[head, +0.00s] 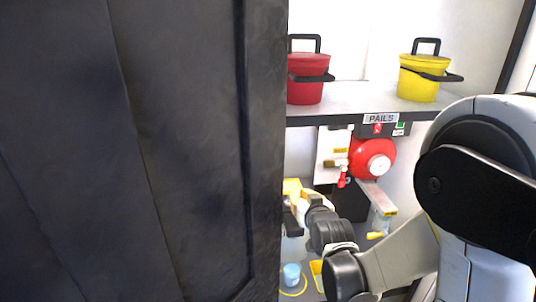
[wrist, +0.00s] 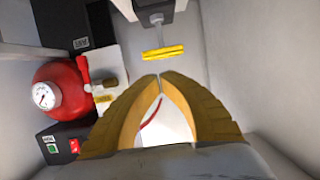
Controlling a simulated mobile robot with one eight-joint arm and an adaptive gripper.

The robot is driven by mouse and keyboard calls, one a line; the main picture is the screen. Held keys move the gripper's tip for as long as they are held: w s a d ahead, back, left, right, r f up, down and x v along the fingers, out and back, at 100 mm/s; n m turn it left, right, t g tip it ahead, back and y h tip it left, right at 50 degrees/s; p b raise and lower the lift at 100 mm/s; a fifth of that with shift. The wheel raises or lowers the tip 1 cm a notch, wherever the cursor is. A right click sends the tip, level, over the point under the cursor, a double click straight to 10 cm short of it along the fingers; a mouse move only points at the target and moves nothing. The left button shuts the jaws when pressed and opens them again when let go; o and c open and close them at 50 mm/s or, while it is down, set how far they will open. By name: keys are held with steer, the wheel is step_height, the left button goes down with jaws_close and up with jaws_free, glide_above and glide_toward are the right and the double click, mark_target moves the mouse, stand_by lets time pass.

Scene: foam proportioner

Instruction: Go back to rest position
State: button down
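My arm reaches in from the right in the head view, past the front of the cabinet. My gripper (head: 292,188) is low beside the edge of the dark door, which partly hides it. In the wrist view its two yellow-brown fingers (wrist: 160,76) meet at the tips, with nothing seen between the tips. The red round unit (head: 372,160) with a white face is right of and above my gripper in the head view. In the wrist view it is at the left, with a gauge (wrist: 43,96). My gripper appears apart from it.
A large dark door (head: 190,150) fills the left of the head view. A shelf (head: 350,101) labelled PAILS bears a red pail (head: 307,90) and a yellow pail (head: 418,86). A light-blue cup (head: 292,275) stands below my gripper. A yellow handle (wrist: 163,53) lies beyond the fingertips.

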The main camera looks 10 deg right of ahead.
steer(key=s+r+g, duration=0.2)
steer(key=s+g, duration=0.5)
steer(key=s, duration=2.2)
steer(key=shift+s+g, duration=0.3)
steer(key=shift+s, duration=0.05)
steer(key=shift+a+r, duration=0.1)
